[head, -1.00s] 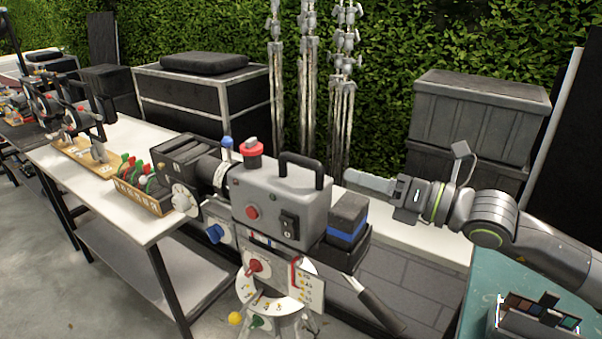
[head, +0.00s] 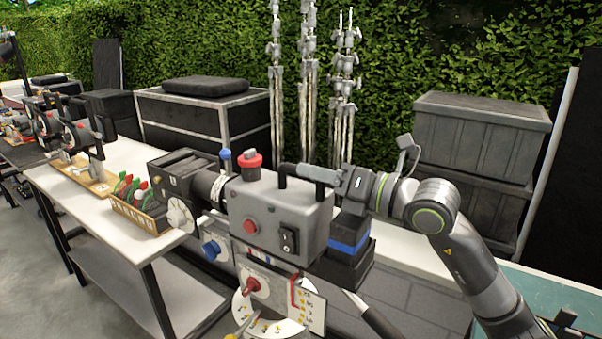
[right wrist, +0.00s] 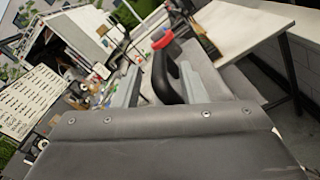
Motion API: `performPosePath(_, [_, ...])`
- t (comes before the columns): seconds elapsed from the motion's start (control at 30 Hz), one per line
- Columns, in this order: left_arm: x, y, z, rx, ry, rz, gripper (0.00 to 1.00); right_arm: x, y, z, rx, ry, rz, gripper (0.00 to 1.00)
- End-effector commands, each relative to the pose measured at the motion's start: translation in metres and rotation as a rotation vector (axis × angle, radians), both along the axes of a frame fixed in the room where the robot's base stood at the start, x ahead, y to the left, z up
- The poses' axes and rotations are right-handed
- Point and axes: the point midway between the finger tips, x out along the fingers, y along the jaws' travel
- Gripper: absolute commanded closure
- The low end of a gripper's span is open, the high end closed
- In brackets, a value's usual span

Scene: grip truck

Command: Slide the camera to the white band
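The grey box-shaped film camera (head: 280,218) sits on its tripod head, with a black lens and matte box to the left. It has a black top handle (right wrist: 165,75). My right gripper (head: 318,176) reaches in from the right at this handle. In the right wrist view its two grey fingers stand apart with the handle between them, and a gap shows on the left side. A pale panel (head: 312,308) with a red stripe and yellow marks is below the camera body. I cannot single out a white band for certain. My left gripper is out of view.
A red knob (head: 252,164) and a blue knob (head: 225,154) stand up beside the handle. A blue-banded black block (head: 348,240) is behind the camera. A white table (head: 120,195) with a box of small parts is to the left. Dark cases (head: 480,140) stand behind my arm.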

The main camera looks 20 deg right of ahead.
Motion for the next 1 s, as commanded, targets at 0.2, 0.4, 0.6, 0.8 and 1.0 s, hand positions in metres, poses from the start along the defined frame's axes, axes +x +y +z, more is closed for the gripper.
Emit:
performPosePath(0.2, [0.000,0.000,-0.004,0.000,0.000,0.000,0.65,0.018,0.015,0.000,0.004,-0.001,0.001,0.62])
performPosePath(0.4, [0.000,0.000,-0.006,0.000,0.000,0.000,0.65,0.027,0.022,0.000,0.002,0.001,0.002,0.62])
performPosePath(0.6, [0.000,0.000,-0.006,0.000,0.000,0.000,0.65,0.029,0.023,0.000,-0.001,0.001,0.001,0.62])
performPosePath(0.8, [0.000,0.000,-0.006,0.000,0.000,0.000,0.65,0.029,0.023,0.000,-0.001,0.001,0.001,0.70])
performPosePath(1.0, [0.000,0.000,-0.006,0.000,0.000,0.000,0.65,0.029,0.023,0.000,-0.001,0.001,0.001,0.96])
